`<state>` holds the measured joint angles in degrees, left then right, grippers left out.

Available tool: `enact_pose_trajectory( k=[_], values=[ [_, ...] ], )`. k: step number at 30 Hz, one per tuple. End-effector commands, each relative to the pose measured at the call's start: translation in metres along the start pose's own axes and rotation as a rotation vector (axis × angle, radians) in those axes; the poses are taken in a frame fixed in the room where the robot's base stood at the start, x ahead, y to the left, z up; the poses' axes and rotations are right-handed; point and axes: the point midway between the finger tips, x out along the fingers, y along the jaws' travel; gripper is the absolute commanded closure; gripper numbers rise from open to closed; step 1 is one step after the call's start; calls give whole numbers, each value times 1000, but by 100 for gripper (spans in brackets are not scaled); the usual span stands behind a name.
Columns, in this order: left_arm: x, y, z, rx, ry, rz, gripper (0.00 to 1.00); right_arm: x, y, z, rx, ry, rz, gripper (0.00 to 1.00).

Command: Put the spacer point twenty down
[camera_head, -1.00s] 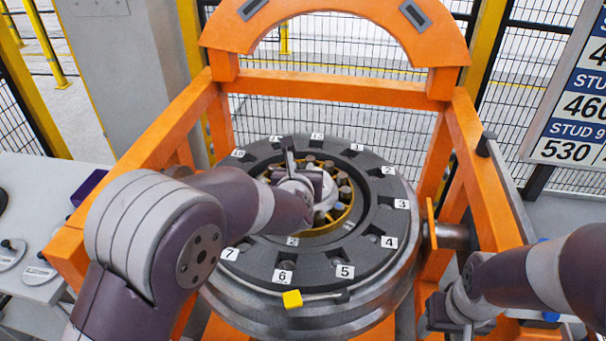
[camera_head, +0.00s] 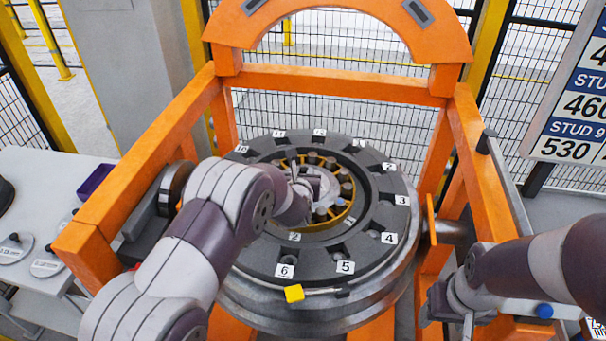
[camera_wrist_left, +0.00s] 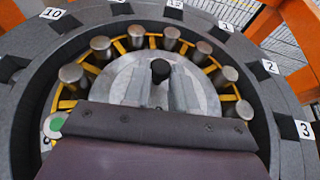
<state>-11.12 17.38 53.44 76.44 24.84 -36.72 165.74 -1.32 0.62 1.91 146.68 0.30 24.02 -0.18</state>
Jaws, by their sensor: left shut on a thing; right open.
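The spacer (camera_wrist_left: 135,82) is a flat, pale grey disc with a black knob (camera_wrist_left: 160,70). My left gripper (camera_wrist_left: 162,88) is shut on the knob, with one finger on each side. In the head view the spacer (camera_head: 322,186) shows over the middle of the wheel's ring, partly behind my left gripper (camera_head: 298,190). I cannot tell whether the disc touches what is under it. Its marking is not readable. My right gripper (camera_head: 452,312) is open at the lower right, clear of the wheel.
Several studs (camera_wrist_left: 130,40) and a yellow ring surround the disc. Orange gantry posts (camera_head: 480,170) stand on both sides. More knobbed discs (camera_head: 46,264) lie on the left table (camera_head: 40,190).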

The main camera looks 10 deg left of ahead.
Motion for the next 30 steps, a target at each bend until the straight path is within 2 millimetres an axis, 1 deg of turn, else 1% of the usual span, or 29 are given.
enact_pose_trajectory(
  k=[1,2,3,11,14,15,17,20,24,27,30],
  values=[
    [1,0,-2,0,0,0,71,2,0,0,0,0,0,40],
    [0,0,-1,0,0,0,61,1,0,0,0,0,0,40],
    [0,0,0,0,0,0,49,1,0,0,0,0,0,40],
    [0,0,0,0,0,0,49,0,0,0,0,0,0,40],
    [-2,0,6,0,1,0,49,-7,0,-1,0,0,0,40],
    [-5,0,2,0,0,0,49,-3,0,0,0,1,0,40],
    [-15,-1,2,0,-1,-1,49,0,0,0,0,0,0,40],
    [-39,0,1,0,-2,-1,49,6,0,1,0,0,0,40],
    [-78,-1,1,-1,-2,-2,49,12,0,2,0,0,0,40],
    [-100,0,2,0,-2,-1,49,14,0,2,0,0,0,40],
    [-114,0,2,0,-1,-1,49,16,0,2,0,0,0,40]
  ],
)
